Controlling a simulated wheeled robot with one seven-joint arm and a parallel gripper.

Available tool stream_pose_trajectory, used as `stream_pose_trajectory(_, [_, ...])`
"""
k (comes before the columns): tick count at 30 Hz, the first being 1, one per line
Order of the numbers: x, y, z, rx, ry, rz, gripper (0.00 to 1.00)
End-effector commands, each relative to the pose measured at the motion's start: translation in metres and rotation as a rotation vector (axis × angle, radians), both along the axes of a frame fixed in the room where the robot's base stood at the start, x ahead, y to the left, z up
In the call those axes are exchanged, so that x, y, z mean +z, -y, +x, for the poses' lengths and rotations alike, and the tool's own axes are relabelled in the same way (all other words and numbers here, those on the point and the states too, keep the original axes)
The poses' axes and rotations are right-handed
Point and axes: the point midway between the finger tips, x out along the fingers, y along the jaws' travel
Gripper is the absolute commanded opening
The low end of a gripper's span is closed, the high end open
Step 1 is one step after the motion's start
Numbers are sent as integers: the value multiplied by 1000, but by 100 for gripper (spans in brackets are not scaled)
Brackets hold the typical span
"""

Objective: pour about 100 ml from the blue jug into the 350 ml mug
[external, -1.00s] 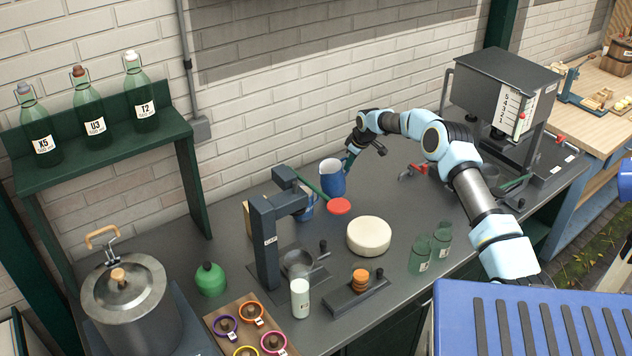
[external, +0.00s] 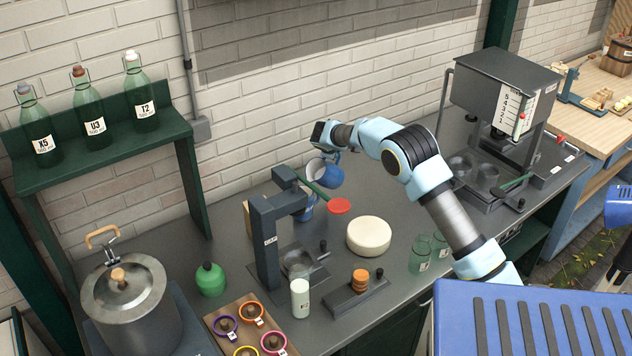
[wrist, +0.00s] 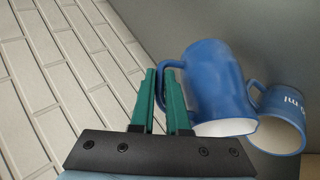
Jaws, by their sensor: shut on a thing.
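The blue jug (external: 330,175) is in the air above the counter, tilted, with its white mouth to the left. In the wrist view the jug (wrist: 215,80) hangs beside the green fingers of my gripper (wrist: 168,88), which are shut on its handle. The blue mug (external: 307,210) stands on the counter below and left of the jug, partly hidden by the dark press. In the wrist view the mug (wrist: 282,122), with part of an "ml" label, is just right of the jug. No stream of liquid is visible. My gripper (external: 328,150) is partly hidden in the external view.
The dark press (external: 264,240) stands close in front of the mug. A white round block (external: 369,236) and green jars (external: 420,254) sit to the right. The brick wall is close behind.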

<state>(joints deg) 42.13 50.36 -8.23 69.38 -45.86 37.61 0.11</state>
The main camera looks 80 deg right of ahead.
Motion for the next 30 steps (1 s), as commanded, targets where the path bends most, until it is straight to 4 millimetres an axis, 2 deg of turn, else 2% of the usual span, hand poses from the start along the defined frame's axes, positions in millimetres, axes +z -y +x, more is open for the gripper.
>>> stream_pose_trajectory(12, [19,-8,6,1,-83,-117,0])
stream_pose_trajectory(30, [28,-14,11,2,-136,-185,0])
